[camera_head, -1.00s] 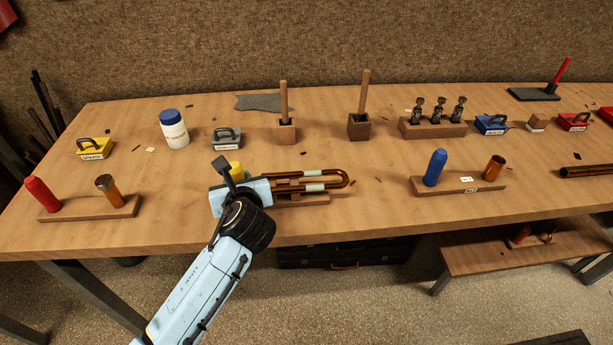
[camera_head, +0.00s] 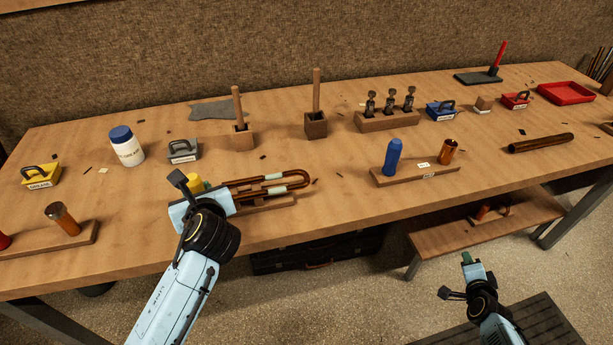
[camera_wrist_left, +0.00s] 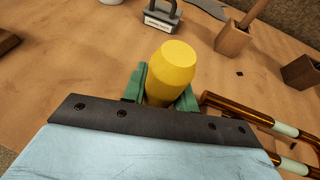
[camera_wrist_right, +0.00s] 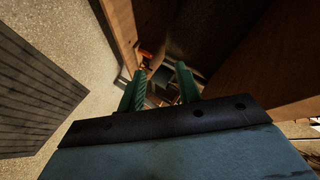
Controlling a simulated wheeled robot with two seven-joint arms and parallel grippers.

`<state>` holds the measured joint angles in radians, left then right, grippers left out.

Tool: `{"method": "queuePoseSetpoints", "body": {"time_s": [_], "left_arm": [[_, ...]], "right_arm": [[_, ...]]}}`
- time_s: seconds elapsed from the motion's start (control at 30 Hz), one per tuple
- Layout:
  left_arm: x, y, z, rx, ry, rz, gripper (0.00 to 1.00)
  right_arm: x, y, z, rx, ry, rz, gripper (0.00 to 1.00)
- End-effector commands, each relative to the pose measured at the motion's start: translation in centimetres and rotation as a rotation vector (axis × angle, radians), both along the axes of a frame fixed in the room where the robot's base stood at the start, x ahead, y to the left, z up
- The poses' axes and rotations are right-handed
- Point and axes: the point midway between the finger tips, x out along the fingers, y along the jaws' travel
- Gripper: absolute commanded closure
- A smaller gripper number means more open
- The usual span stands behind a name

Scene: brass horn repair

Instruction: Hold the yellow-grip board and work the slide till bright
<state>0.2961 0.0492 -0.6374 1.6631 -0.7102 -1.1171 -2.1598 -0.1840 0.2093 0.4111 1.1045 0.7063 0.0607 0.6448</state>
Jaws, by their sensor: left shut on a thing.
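The yellow grip (camera_head: 196,183) stands at the left end of a wooden board (camera_head: 268,207) near the front of the bench. My left gripper (camera_wrist_left: 163,92) is shut around it, with green fingers on both sides in the left wrist view. The slide (camera_head: 292,177), a dark brassy U-shaped tube with pale bands, lies along the board just right of my left gripper; part of it shows in the left wrist view (camera_wrist_left: 250,112). My right gripper (camera_head: 467,260) is in front of the bench, low at the right. Its fingers are apart and empty in the right wrist view (camera_wrist_right: 160,88).
A blue-grip board (camera_head: 415,174) stands to the right. Behind are a white jar (camera_head: 127,150), a grey handled block (camera_head: 184,151) and a yellow one (camera_head: 41,175). A low wooden shelf (camera_head: 450,238) lies near my right gripper. The bench between the two boards is mostly clear.

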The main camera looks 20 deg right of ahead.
Motion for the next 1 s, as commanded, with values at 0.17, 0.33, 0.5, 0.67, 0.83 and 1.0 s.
{"method": "queuePoseSetpoints", "body": {"time_s": [0.17, 0.33, 0.5, 0.67, 0.83, 1.0], "left_arm": [[0.0, 0.0, 0.0, 0.0, 0.0, 0.0, 0.94], [0.0, 0.0, 0.0, 0.0, 0.0, 0.0, 0.94], [0.0, 0.0, 0.0, 0.0, 0.0, 0.0, 0.94], [0.0, 0.0, 0.0, 0.0, 0.0, 0.0, 0.94], [0.0, 0.0, 0.0, 0.0, 0.0, 0.0, 0.94], [0.0, 0.0, 0.0, 0.0, 0.0, 0.0, 0.94]], "right_arm": [[1.1, -10.8, 11.8, 0.132, -0.496, -0.364, 0.66], [3.9, -18.6, 21.5, 0.063, -0.578, -0.386, 0.66], [6.8, -22.8, 28.2, -0.091, -0.447, -0.258, 0.66], [7.8, -25.9, 34.8, -0.238, -0.357, -0.131, 0.66], [7.8, -27.7, 40.6, -0.384, -0.303, 0.004, 0.66], [9.6, -25.2, 44.3, -0.464, -0.322, 0.218, 0.66]]}}
